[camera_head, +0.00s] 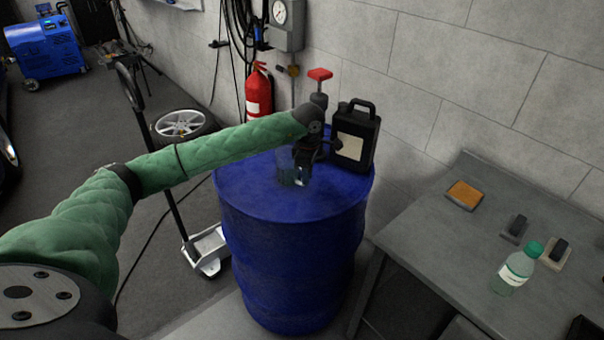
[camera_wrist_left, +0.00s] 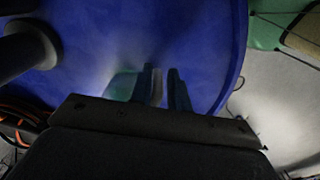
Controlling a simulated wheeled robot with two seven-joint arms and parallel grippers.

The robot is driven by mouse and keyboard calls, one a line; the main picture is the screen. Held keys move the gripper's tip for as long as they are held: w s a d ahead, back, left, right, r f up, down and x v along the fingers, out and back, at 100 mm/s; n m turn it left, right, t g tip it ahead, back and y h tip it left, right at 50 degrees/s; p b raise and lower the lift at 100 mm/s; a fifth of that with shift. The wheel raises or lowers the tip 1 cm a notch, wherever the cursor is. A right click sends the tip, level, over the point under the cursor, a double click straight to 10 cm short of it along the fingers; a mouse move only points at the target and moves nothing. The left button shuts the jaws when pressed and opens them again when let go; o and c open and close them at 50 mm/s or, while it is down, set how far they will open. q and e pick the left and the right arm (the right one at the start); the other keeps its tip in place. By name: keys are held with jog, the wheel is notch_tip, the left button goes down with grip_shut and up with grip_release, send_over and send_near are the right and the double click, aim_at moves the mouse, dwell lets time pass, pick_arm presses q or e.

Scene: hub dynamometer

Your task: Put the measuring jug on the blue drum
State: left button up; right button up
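A clear measuring jug (camera_head: 288,169) is at the top of the blue drum (camera_head: 290,225), near its middle. I cannot tell whether its base touches the lid. My left gripper (camera_head: 301,172) points down at the jug's right side and partly hides it. In the left wrist view, a greenish see-through part of the jug (camera_wrist_left: 121,86) shows beside the fingers (camera_wrist_left: 165,88). The fingers stand a little apart with a pale strip between them; whether they press on the jug is unclear. The drum lid (camera_wrist_left: 205,45) lies below. My right gripper is out of view.
A black canister (camera_head: 356,138) and a hand pump with a red handle (camera_head: 319,85) stand at the drum's back edge, close to my gripper. A grey bench (camera_head: 420,225) at right holds a green-capped bottle (camera_head: 516,270). The drum's front top is clear.

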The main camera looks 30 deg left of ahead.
pick_arm(q)
jog(key=shift+o, duration=1.1)
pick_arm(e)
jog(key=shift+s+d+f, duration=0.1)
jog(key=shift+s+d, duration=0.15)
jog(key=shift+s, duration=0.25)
pick_arm(q)
jog(key=shift+r, duration=0.1)
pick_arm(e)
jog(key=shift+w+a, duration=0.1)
pick_arm(q)
jog(key=shift+r+p, duration=0.15)
jog(key=shift+p, duration=0.15)
jog(key=shift+r, duration=0.25)
jog(key=shift+r+b, duration=0.3)
jog(key=shift+b, duration=0.05)
notch_tip(320, 180, up, 11)
jog(key=b, duration=0.3)
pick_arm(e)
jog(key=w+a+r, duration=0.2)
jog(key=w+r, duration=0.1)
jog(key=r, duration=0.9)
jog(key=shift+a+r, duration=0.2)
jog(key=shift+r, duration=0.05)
